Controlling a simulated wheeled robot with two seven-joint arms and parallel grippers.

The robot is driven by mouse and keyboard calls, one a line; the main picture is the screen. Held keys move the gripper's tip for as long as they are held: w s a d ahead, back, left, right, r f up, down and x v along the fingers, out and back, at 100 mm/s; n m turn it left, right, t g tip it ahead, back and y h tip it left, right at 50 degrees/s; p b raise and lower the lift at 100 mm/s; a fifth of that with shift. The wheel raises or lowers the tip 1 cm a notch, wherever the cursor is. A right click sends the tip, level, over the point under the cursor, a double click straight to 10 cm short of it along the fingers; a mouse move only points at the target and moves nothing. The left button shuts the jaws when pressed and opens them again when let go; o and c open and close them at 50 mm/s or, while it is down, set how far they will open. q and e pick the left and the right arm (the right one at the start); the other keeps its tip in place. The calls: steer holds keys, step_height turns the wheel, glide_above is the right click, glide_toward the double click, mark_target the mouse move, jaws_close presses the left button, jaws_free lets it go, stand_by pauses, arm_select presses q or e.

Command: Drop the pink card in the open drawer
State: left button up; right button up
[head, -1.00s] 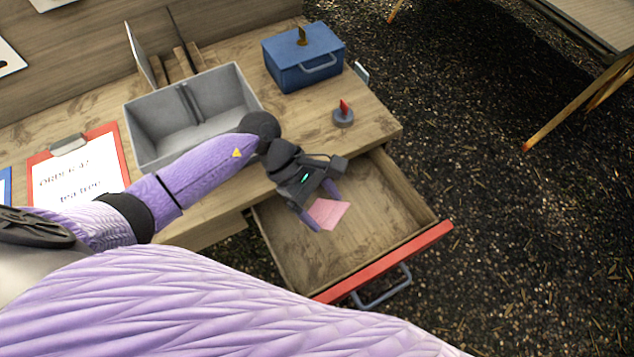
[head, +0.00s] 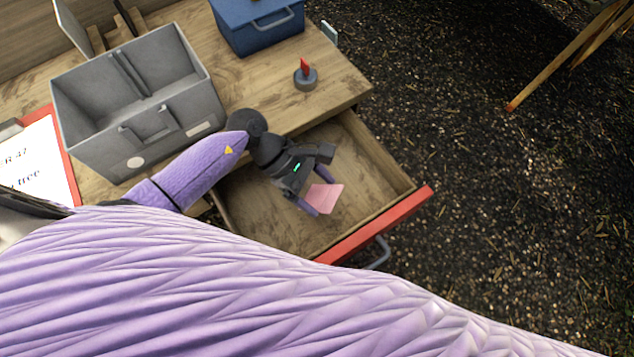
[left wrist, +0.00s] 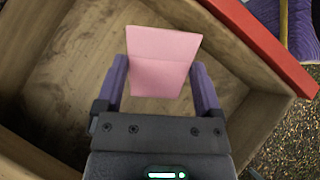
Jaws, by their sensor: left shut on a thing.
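The pink card (head: 325,198) is held at the fingertips of my left gripper (head: 319,200). It is over the inside of the open drawer (head: 366,217); how far above the drawer floor I cannot tell. In the left wrist view the pink card (left wrist: 160,62) sits between the two purple fingers of the left gripper (left wrist: 160,78), with the drawer's wooden floor (left wrist: 60,100) behind it. The drawer has a red front edge (head: 380,225) and a grey handle. My right gripper is not in view.
On the desk stand a grey divided bin (head: 140,95), a blue box with a handle (head: 258,22) and a round grey base with a red piece (head: 305,76). A clipboard (head: 40,160) lies at the left. Dark ground (head: 500,200) lies right of the drawer.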

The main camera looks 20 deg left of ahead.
arm_select(q)
steer(key=o, duration=0.9)
steer(key=p+v, duration=0.1)
steer(key=v, duration=0.9)
